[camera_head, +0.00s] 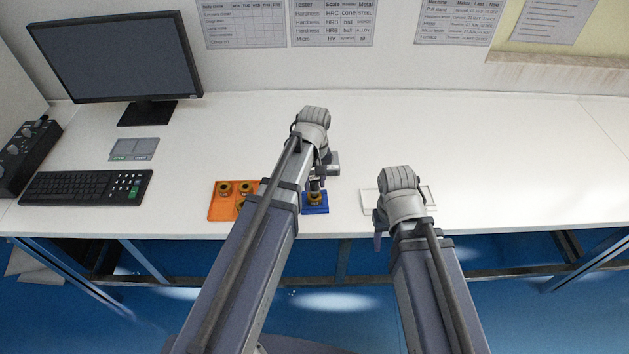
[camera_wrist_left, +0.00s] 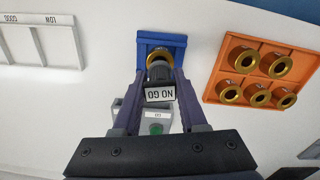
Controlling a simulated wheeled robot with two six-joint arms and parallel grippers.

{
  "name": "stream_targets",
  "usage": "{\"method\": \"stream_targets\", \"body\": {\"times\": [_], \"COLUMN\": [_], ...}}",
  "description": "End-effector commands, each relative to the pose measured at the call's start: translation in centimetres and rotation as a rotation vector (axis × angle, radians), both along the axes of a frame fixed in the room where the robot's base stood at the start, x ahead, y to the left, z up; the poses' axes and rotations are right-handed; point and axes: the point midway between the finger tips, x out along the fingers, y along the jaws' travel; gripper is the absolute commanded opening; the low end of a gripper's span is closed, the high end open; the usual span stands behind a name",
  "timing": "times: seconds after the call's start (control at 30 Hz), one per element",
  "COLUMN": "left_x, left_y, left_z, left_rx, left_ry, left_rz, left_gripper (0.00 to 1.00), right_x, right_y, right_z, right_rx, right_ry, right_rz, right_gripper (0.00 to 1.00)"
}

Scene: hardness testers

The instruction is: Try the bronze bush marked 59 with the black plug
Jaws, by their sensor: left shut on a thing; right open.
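My left gripper (camera_head: 318,178) is shut on the black plug (camera_wrist_left: 160,73), whose end label reads "NO GO" in the left wrist view. The plug is over a bronze bush (camera_head: 315,198) on the blue block (camera_head: 322,209). The bush's ring also shows in the left wrist view (camera_wrist_left: 158,53), around or just below the plug's tip; I cannot tell how far in the tip is. Several more bronze bushes (camera_wrist_left: 244,57) sit in the orange tray (camera_wrist_left: 212,94). Their marks are too small to read. My right gripper (camera_head: 380,220) is open near the table's front edge.
A white two-part tray (camera_head: 427,207) lies by my right gripper. A grey stand (camera_head: 333,169) with a green part is behind the blue block. A keyboard (camera_head: 85,187), a monitor (camera_head: 118,57) and a grey pad (camera_head: 134,149) are at left. The table's right side is clear.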

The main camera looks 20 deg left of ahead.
Motion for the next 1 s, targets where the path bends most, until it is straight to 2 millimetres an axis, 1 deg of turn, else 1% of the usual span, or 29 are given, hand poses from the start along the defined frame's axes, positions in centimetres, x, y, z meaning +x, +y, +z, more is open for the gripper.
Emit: {"method": "stream_targets", "body": {"times": [1.0], "left_x": [0.0], "left_y": [0.0], "left_z": [-1.2], "left_rx": [0.0], "left_ry": [0.0], "left_rz": [0.0], "left_gripper": [0.0], "right_x": [0.0], "right_y": [0.0], "right_z": [-1.2], "right_rx": [0.0], "right_ry": [0.0], "right_rz": [0.0], "right_gripper": [0.5]}}
